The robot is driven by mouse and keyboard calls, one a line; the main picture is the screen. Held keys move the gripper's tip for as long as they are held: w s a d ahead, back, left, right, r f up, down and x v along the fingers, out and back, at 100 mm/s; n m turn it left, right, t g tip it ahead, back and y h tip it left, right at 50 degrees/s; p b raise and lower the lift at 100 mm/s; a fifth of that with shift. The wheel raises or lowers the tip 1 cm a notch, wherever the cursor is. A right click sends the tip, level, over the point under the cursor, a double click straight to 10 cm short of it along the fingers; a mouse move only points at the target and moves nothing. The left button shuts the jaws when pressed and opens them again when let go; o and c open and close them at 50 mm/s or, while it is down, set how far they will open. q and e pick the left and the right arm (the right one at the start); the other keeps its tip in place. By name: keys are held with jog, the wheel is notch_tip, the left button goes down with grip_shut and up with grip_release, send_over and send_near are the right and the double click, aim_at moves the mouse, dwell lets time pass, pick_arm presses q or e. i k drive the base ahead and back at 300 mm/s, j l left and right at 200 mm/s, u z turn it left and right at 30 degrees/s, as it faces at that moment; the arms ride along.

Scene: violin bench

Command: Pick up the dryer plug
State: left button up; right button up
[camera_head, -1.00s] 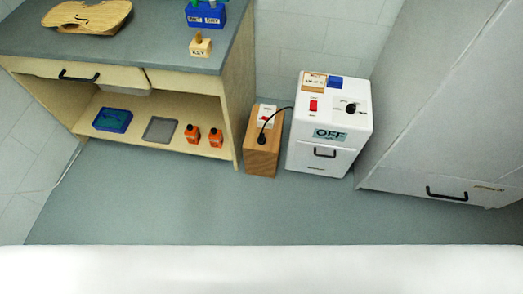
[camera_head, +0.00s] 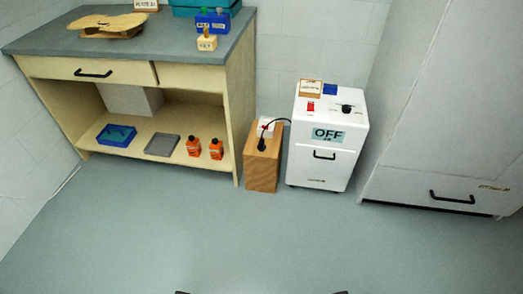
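The black dryer plug (camera_head: 262,144) stands upright at the socket on top of a wooden block (camera_head: 262,172). The box front carries an OFF sign (camera_head: 328,135). A red switch (camera_head: 311,106) and a black knob (camera_head: 346,108) are on its top. Neither gripper can be made out. Two small dark bits show at the bottom edge, too cut off to identify.
The workbench (camera_head: 150,42) stands left of the block, with two orange bottles (camera_head: 205,148) on its low shelf. A tall grey cabinet (camera_head: 437,150) stands to the right of the dryer. The floor (camera_head: 240,235) in front is clear.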

aim_at(260, 146)
jog(key=i+j, duration=0.75)
jog(key=i+u, duration=0.05)
